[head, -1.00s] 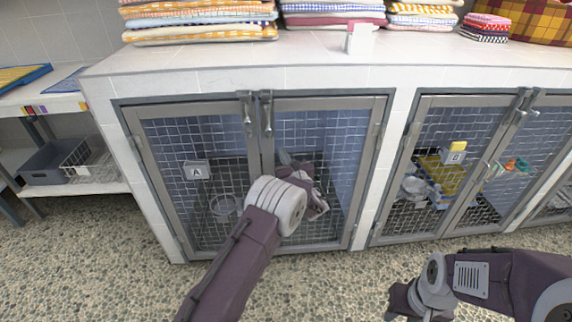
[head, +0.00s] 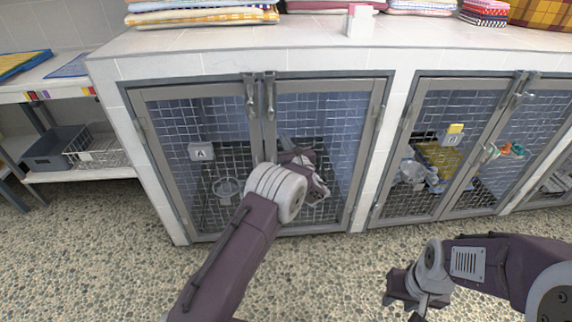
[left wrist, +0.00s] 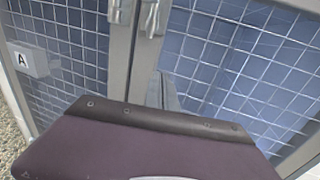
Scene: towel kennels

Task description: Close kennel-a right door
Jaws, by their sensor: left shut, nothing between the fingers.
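Kennel-a, marked by an A tag (head: 201,151), has two metal-framed mesh doors. Its right door (head: 336,150) stands flush or nearly flush with the front, beside the left door (head: 195,112). In the left wrist view the meeting door stiles (left wrist: 146,48) stand side by side; I cannot tell if a small gap remains. Latch handles (head: 269,95) hang at the top middle. My left gripper (head: 291,150) is shut and empty in front of the right door's lower left part; contact is unclear and my wrist partly hides it. My right gripper (head: 404,296) is low over the floor, fingers unclear.
A second kennel (head: 455,150) with a yellow cloth inside stands to the right. Folded towels (head: 205,14) and a small white holder (head: 360,20) are on the tiled top. A shelf with a grey bin (head: 55,148) and wire basket is at left. The speckled floor (head: 120,270) is clear.

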